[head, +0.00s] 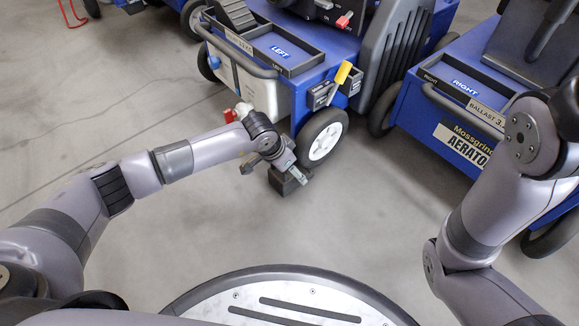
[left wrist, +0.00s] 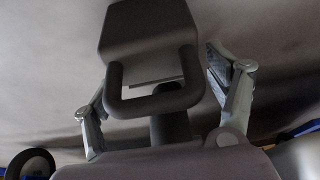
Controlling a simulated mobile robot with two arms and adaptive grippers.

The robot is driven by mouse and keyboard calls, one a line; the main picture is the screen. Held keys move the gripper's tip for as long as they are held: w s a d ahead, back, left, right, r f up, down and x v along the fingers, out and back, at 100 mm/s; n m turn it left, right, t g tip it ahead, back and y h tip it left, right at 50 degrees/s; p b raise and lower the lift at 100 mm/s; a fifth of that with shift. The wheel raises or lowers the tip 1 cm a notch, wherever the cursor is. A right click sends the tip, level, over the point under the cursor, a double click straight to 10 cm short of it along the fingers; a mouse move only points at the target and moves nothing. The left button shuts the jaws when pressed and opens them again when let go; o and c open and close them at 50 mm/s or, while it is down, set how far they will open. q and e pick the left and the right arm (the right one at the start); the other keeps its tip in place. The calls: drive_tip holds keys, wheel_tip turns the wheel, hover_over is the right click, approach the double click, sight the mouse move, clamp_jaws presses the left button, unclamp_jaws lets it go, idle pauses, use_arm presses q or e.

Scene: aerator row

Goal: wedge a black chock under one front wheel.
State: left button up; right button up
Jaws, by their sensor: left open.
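The black chock (head: 287,183) is on the floor just in front of the front wheel (head: 323,140) of the blue machine marked LEFT; I cannot tell whether it touches the tyre. My left gripper (head: 284,166) is over the chock. In the left wrist view the chock (left wrist: 148,32) shows a dark body with a looped handle (left wrist: 152,105). The fingers of my left gripper (left wrist: 152,84) are spread on both sides of the handle, with gaps visible. My right arm is in the head view, but its gripper is not.
The blue machine (head: 285,95) has a yellow-tipped lever (head: 343,73) above the wheel. Another blue machine marked RIGHT (head: 414,112) stands at the right. Grey floor (head: 365,200) is clear between them and in front.

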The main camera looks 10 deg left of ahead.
use_arm(q)
drive_tip(key=shift+s+a+f, duration=0.1)
drive_tip(key=v, duration=1.2)
wheel_tip(320, 180, up, 7)
drive_tip(key=p, duration=0.4)
idle(0.6)
